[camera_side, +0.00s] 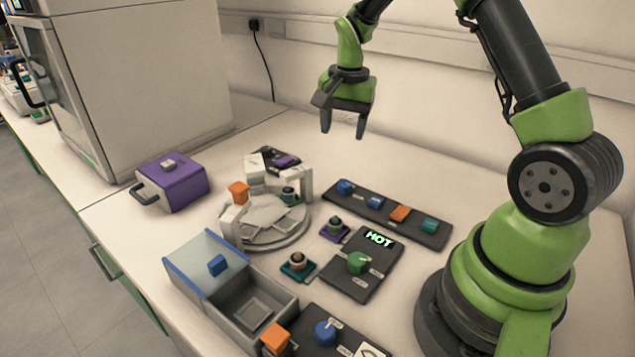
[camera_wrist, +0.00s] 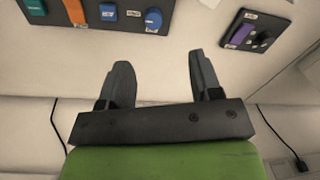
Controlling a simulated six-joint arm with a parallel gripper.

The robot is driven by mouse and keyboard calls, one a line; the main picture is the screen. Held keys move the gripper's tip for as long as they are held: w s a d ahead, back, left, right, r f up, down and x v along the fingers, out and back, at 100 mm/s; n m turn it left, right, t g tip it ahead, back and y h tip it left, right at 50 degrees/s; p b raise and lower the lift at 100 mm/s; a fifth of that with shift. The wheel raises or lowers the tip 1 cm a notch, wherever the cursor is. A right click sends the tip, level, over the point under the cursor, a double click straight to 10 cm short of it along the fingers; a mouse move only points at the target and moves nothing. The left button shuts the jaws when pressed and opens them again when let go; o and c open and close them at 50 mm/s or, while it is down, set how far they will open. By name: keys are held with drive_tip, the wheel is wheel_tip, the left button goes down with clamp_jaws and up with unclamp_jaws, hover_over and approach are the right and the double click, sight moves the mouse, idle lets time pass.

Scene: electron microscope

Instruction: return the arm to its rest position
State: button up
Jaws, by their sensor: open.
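My gripper (camera_side: 343,122) hangs in the air above the back of the bench, with its fingers pointing down. Its two dark fingers are apart and nothing is between them. In the wrist view my gripper (camera_wrist: 152,80) also shows open and empty over bare bench near the wall. My green and black arm reaches over from its base at the right of the side view.
Below stand a strip of coloured blocks (camera_side: 388,213), a HOT panel (camera_side: 385,268), a round white fixture (camera_side: 268,222), a clear-lidded box (camera_side: 240,305) and a purple container (camera_side: 182,184). A wall cable (camera_side: 264,65) hangs behind. The air around my gripper is clear.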

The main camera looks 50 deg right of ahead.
drive_tip(key=s+a+r+n+t, duration=0.55)
drive_tip(key=s+a+r, duration=0.55)
drive_tip(key=a+r, duration=0.3)
drive_tip(key=s+a+r+n+t+y, duration=0.1)
drive_tip(key=s+a+n+y, duration=0.1)
drive_tip(key=s+n, duration=0.2)
drive_tip(key=s, duration=0.3)
drive_tip(key=shift+s+a+r, duration=0.15)
drive_tip(key=shift+s+r, duration=0.05)
drive_tip(key=shift+s, duration=0.1)
drive_tip(key=shift+n, duration=0.25)
